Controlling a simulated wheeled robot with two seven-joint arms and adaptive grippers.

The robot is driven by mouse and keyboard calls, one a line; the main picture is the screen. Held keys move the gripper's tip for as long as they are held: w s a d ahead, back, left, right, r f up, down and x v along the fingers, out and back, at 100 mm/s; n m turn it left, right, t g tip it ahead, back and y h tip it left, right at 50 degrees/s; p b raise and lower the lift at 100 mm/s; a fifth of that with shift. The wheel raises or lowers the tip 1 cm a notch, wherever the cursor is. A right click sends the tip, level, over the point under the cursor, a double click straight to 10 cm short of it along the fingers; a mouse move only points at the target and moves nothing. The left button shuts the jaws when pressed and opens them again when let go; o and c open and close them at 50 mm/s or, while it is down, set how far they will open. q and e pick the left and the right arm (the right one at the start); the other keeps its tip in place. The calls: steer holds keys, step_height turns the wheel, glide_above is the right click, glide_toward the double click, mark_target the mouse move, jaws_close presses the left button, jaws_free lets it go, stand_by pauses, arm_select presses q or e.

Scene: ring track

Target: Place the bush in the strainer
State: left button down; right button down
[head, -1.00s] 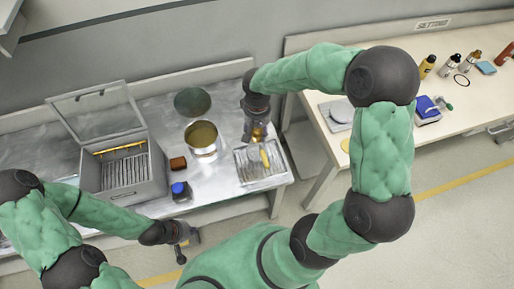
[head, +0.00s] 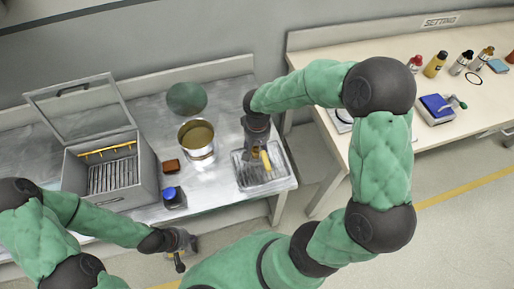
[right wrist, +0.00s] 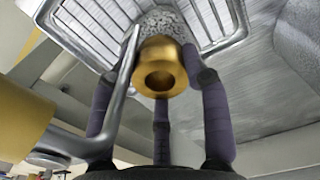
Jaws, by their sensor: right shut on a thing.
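The bush (right wrist: 165,68) is a short gold-coloured ring with a flange and a dark hole. My right gripper (right wrist: 160,90) is shut on it, with purple fingers around it. In the head view my right gripper (head: 256,147) is over the wire rack at the bench's right end. The strainer appears to be the grey speckled mesh (right wrist: 165,20) beyond the bush, with a bent metal rod and yellow handle (head: 265,159). Whether bush and mesh touch is unclear. My left gripper (head: 184,251) is empty, fingers apart, off the bench's front edge.
The wire rack (head: 279,168) lies under my right gripper. An open-lidded grey box (head: 148,172) is further left.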

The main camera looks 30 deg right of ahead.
steer(key=shift+r, duration=0.15)
steer(key=shift+f, duration=0.4)
steer(key=shift+s+f+b, duration=0.1)
steer(key=shift+b, duration=0.25)
